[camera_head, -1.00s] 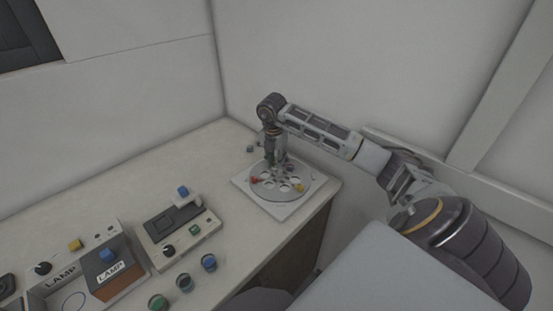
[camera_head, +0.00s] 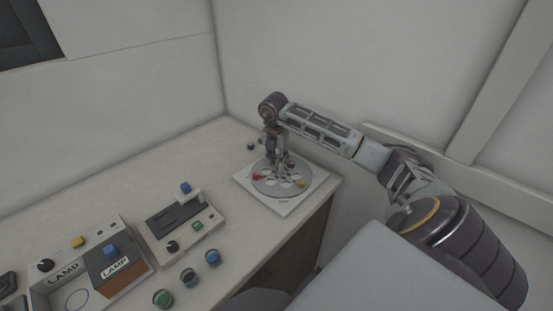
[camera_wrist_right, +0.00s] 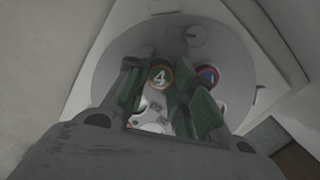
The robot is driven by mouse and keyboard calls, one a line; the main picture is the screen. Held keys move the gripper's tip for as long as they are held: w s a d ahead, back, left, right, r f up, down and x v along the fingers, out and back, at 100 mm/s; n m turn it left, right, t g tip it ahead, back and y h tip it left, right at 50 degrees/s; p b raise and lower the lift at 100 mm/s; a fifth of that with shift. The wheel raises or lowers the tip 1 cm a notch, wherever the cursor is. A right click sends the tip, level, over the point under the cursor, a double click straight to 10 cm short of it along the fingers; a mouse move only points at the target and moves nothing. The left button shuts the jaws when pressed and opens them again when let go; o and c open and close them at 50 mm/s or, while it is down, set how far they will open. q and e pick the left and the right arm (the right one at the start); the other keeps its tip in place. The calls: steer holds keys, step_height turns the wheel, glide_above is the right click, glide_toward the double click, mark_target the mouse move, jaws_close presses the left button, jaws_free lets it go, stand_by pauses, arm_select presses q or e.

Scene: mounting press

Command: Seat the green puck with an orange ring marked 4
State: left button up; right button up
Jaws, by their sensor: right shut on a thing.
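The green puck with an orange ring marked 4 (camera_wrist_right: 160,77) shows face-on between the fingertips of my right gripper (camera_wrist_right: 157,82) in the right wrist view. The fingers, with green inner sides, are shut on it. In the head view my right gripper (camera_head: 281,160) points down over a round grey plate (camera_head: 268,190) with several pale round holes. The puck is too small to make out there, and I cannot tell whether it touches the plate. My left gripper is out of view.
The plate lies on a white square base (camera_head: 290,209) near the counter's right edge, by the walls. It bears a red piece (camera_head: 257,176) and a yellow piece (camera_head: 301,183). A switch device (camera_head: 180,225), a lamp box (camera_head: 90,270) and round green and blue-topped pieces (camera_head: 188,277) stand left.

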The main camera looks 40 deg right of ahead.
steer(key=o, duration=1)
steer(key=shift+f, duration=0.2)
steer(key=shift+o, duration=0.2)
steer(key=shift+r, duration=0.1)
step_height(320, 180, up, 12)
steer(key=a, duration=0.1)
steer(key=shift+s+a, duration=0.2)
steer(key=shift+s, duration=0.1)
stand_by(0.6)
